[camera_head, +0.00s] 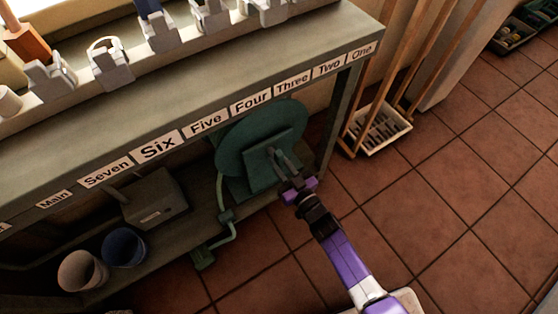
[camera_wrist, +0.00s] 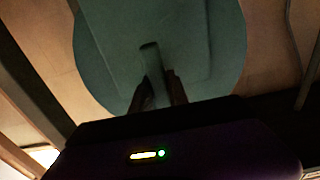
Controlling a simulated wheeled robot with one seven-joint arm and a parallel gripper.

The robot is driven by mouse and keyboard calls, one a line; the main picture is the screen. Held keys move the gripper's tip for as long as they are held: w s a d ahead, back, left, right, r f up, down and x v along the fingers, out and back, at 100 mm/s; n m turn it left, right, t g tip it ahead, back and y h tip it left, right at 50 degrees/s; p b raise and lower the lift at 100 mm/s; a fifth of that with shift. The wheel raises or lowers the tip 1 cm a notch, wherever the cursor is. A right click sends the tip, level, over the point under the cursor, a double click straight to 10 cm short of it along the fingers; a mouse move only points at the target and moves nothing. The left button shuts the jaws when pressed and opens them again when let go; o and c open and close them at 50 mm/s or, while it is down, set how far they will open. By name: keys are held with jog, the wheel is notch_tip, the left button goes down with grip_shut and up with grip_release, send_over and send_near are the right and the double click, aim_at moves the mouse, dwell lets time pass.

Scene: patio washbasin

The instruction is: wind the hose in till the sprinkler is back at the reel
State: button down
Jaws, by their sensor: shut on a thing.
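The green hose reel (camera_head: 231,146) stands under the bench, its round disc facing the room; it fills the upper wrist view (camera_wrist: 205,45). My gripper (camera_head: 280,162) is at the reel's front, shut on a grey crank handle; in the wrist view the handle (camera_wrist: 149,58) rises between the two dark fingers (camera_wrist: 160,90). A green hose (camera_head: 221,190) hangs from the reel's left side, passes a green fitting (camera_head: 226,216) and bends down to a green piece (camera_head: 203,259), which looks like the sprinkler, low at the shelf's front edge. The handle's far end is partly hidden.
The bench top (camera_head: 300,50) carries several taps, with number labels along its front edge. A grey box (camera_head: 154,200), a blue pot (camera_head: 124,247) and a pale pot (camera_head: 82,271) stand on the lower shelf. A crate with poles (camera_head: 376,132) stands right. Tiled floor (camera_head: 440,215) is clear.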

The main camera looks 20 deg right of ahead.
jog(key=c, duration=1.3)
grip_release()
jog(key=p+v, duration=0.1)
jog(key=v, duration=0.6)
jog(key=shift+s+d+p, duration=0.1)
jog(key=shift+s+p, duration=0.25)
jog(key=shift+p, duration=0.05)
jog(key=shift+f, duration=0.1)
